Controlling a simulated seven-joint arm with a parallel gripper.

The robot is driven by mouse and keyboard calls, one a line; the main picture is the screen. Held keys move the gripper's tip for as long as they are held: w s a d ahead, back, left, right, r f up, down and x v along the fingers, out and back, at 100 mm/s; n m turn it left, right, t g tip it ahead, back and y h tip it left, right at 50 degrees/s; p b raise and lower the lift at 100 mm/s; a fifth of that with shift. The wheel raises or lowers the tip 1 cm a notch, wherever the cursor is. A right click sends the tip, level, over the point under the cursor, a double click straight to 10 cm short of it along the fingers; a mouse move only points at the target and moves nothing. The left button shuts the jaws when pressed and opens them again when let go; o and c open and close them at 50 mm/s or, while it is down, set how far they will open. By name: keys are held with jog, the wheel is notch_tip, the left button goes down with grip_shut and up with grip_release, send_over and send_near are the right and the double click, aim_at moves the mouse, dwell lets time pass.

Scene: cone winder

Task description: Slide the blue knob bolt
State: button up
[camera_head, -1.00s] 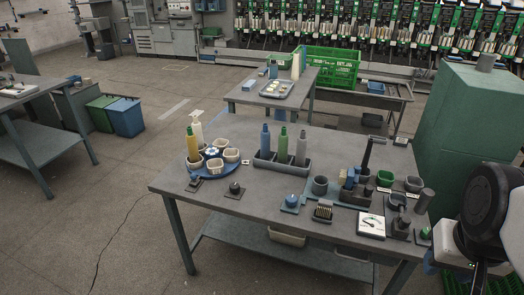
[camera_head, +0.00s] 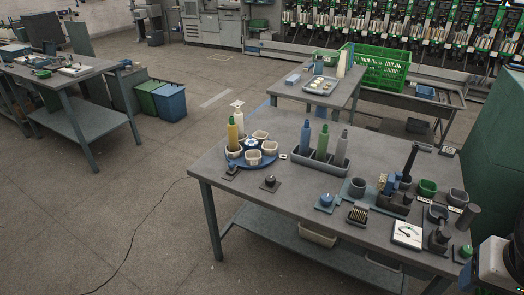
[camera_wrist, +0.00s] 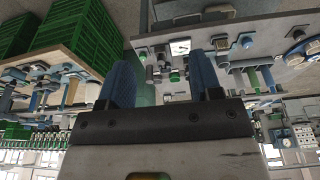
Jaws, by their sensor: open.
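A round blue knob (camera_head: 326,200) sits on a small blue base plate on the grey workbench, front of the bottle rack. It looks like the blue knob bolt, but its slide is too small to make out. It also seems to show in the wrist view as a small blue disc (camera_wrist: 247,42). My gripper (camera_wrist: 161,60) is open and empty, its two blue fingers apart. It is well away from the knob, touching nothing I can see. In the head view only part of my arm shows at the lower right; the fingers are hidden.
A blue turntable with cups (camera_head: 237,154) and a black knob (camera_head: 270,182) lie left.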

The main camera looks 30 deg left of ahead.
jog(key=w+a+r+n+g, duration=0.1)
jog(key=w+a+r, duration=0.1)
jog(key=w+a, duration=1)
jog(key=w+a+r, duration=0.2)
jog(key=w+a, duration=0.7)
jog(key=w, duration=0.7)
jog(key=w+a+f, duration=0.2)
jog(key=w+a, duration=0.2)
jog(key=a, duration=0.3)
jog(key=w+a+f+g, duration=0.1)
jog(key=w+a+f, duration=0.2)
jog(key=a, duration=0.4)
jog(key=w+a+f, duration=0.2)
jog(key=w+a, duration=0.2)
jog(key=a, duration=0.3)
jog(key=a+f, duration=0.7)
jog(key=a, duration=0.4)
jog(key=a+f+n+h, duration=0.1)
jog(key=a+f, duration=0.6)
jog(key=a, duration=0.4)
jog(key=s+a+f+h, duration=0.1)
jog(key=a+f, duration=0.6)
jog(key=a, duration=0.5)
jog(key=shift+a+f, duration=0.2)
jog(key=shift+a, duration=0.05)
